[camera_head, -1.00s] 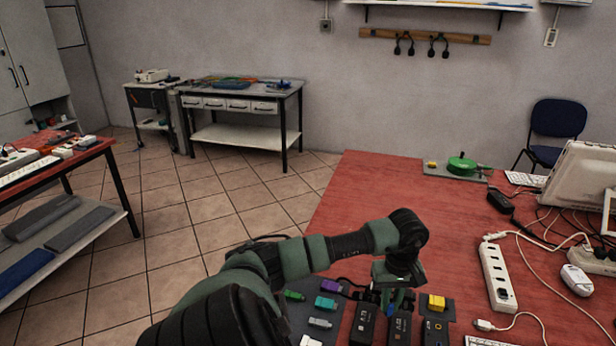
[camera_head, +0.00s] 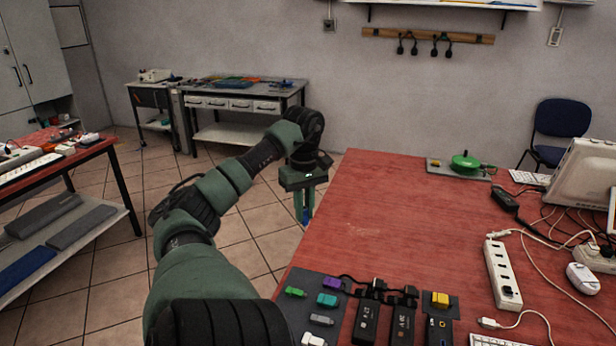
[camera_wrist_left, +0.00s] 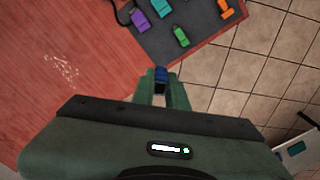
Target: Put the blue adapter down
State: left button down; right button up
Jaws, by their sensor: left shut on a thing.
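My left gripper (camera_head: 304,212) is shut on the blue adapter (camera_wrist_left: 161,75), which shows as a small blue block between the fingertips in the left wrist view. In the head view a bit of blue shows low between the fingers. The gripper hangs in the air near the left edge of the red table (camera_head: 400,215). The dark grey mat (camera_head: 305,285) with purple, teal, green and other adapters lies at the table's near left corner, apart from the gripper. My right gripper is in neither view.
Black boxes (camera_head: 366,322) and a yellow adapter (camera_head: 440,299) stand right of the mat. A white power strip (camera_head: 502,275), cables and a monitor (camera_head: 580,185) fill the table's right side. A green round thing (camera_head: 465,162) sits at the back. The table's middle is clear.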

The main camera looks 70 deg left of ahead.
aim_at(304, 227)
pick_arm(q)
notch_tip(304, 227, down, 20)
jog(key=shift+a+r+p, duration=0.1)
jog(key=shift+r+p, duration=0.1)
jog(key=shift+p, duration=0.2)
jog(key=shift+f, duration=0.2)
jog(key=c, duration=1.4)
grip_release()
jog(key=shift+r, duration=0.15)
notch_tip(304, 227, up, 12)
jog(key=shift+r, duration=0.1)
